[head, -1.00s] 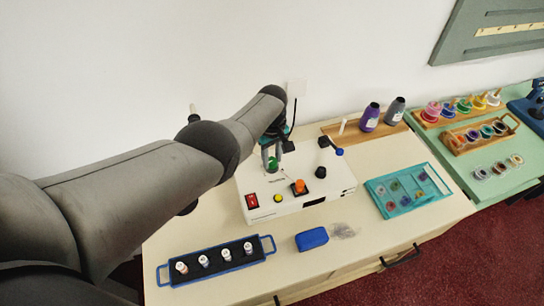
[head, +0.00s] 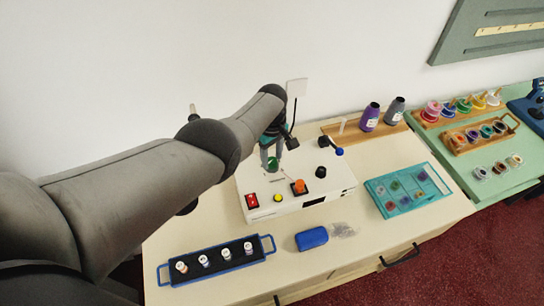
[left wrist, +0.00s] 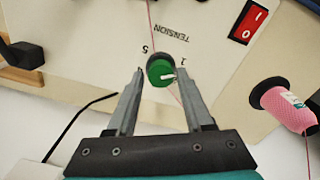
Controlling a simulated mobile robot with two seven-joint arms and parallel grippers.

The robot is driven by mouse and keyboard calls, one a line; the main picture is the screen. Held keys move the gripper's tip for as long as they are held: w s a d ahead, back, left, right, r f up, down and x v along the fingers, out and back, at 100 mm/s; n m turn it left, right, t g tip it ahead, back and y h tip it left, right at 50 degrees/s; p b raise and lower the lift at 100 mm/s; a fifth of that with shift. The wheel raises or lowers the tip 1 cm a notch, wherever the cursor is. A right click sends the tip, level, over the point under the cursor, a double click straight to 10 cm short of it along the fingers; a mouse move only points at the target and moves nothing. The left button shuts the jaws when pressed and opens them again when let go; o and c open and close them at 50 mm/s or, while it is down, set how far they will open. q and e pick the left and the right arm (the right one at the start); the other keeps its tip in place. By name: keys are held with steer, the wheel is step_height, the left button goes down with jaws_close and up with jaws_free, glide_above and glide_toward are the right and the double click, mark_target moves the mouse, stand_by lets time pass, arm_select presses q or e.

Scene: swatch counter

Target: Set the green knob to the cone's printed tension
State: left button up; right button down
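The green knob (left wrist: 160,72) sits on the white machine's top (head: 315,195), between the printed numbers 1 and 5 and the word TENSION. Its white pointer faces right in the left wrist view, toward the right finger. My left gripper (left wrist: 160,71) is open, with one finger on each side of the knob. A gap shows on the left; the right fingertip is very close to the knob, and I cannot tell if it touches. It also shows in the head view (head: 271,163). A pink cone (left wrist: 288,104) stands at the right; its label is too small to read.
A red rocker switch (left wrist: 248,20), a yellow button (head: 278,198) and an orange knob (head: 299,187) are on the machine. A blue tray (head: 216,260) of small spools and a blue block (head: 311,238) lie in front. A teal tray (head: 408,190) stands right.

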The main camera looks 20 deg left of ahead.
mark_target(272, 160)
arm_select(q)
steer(key=shift+o, duration=1.1)
steer(key=shift+s, duration=0.1)
steer(key=shift+r+p, duration=0.55)
steer(key=shift+r, duration=0.05)
step_height(272, 160, up, 5)
steer(key=p, duration=0.3)
steer(key=shift+f, duration=0.2)
step_height(272, 160, up, 9)
steer(key=shift+r, duration=0.2)
